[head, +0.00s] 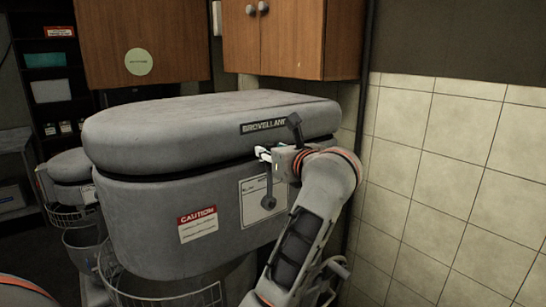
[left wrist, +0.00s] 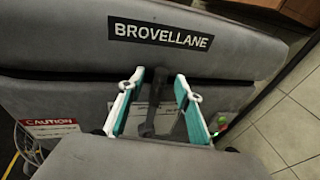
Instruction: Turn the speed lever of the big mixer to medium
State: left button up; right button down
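The big mixer (head: 150,215) is a grey rounded housing with a BROVELLANE label, which also shows in the left wrist view (left wrist: 161,36). A dark lever with a round lower end (head: 268,188) hangs on its front; a dark lever (left wrist: 150,118) also shows in the left wrist view. My left gripper (head: 262,154) is at the mixer's front, just below the label. In the left wrist view its white and teal fingers (left wrist: 163,80) are spread, with the lever between them and gaps at both sides. Contact cannot be told. My right gripper is out of view.
A smaller grey mixer (head: 70,167) stands at the left behind. Wooden cabinets (head: 290,40) hang above, and a tiled wall (head: 450,180) is at the right. A wire guard (head: 165,297) sits below the big mixer. A dark shelf (head: 50,90) stands at the back left.

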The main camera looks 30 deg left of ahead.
pick_arm(q)
notch_tip(320, 180, up, 9)
jog(key=shift+f, duration=0.2)
dwell(0.6)
